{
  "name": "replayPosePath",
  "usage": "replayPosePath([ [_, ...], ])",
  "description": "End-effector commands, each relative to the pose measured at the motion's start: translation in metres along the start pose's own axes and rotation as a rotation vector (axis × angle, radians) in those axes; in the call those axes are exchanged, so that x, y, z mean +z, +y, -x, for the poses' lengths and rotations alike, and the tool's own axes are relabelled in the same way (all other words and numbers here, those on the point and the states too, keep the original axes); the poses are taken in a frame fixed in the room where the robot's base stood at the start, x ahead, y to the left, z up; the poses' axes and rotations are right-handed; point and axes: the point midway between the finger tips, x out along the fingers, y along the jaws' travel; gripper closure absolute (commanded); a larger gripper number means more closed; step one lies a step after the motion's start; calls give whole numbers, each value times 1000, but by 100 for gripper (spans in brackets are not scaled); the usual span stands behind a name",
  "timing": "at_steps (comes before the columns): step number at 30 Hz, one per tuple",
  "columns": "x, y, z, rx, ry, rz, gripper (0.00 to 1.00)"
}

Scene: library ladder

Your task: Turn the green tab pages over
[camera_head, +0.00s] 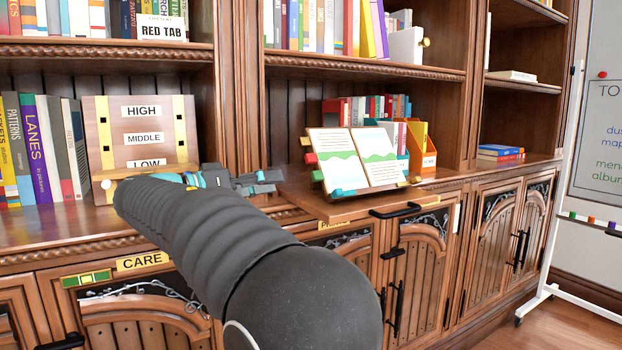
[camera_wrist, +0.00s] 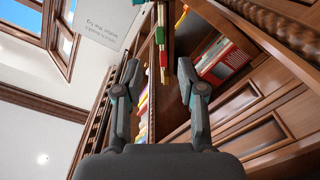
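An open book (camera_head: 345,158) with white pages and printed green waves rests tilted on a stand on the pull-out shelf (camera_head: 345,208). In the wrist view my gripper (camera_wrist: 158,76) is open and empty. A teal piece (camera_head: 343,192) sits at the book's lower edge.
A wooden board (camera_head: 142,138) labelled HIGH, MIDDLE, LOW stands left, partly behind my arm. An orange file box (camera_head: 422,150) and books stand behind the open book. Cabinets with black handles (camera_head: 395,210) are below. A whiteboard (camera_head: 600,130) is at right.

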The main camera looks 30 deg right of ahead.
Motion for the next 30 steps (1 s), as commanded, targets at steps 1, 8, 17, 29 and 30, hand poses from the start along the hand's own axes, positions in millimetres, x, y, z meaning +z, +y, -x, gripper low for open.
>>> replayPosePath([
  [1,0,1,-11,2,-2,0,60],
  [8,0,1,-54,2,-2,1,60],
  [17,0,0,-94,1,-1,2,60],
  [29,0,0,-103,-2,0,2,60],
  [30,0,0,-103,-2,0,2,60],
])
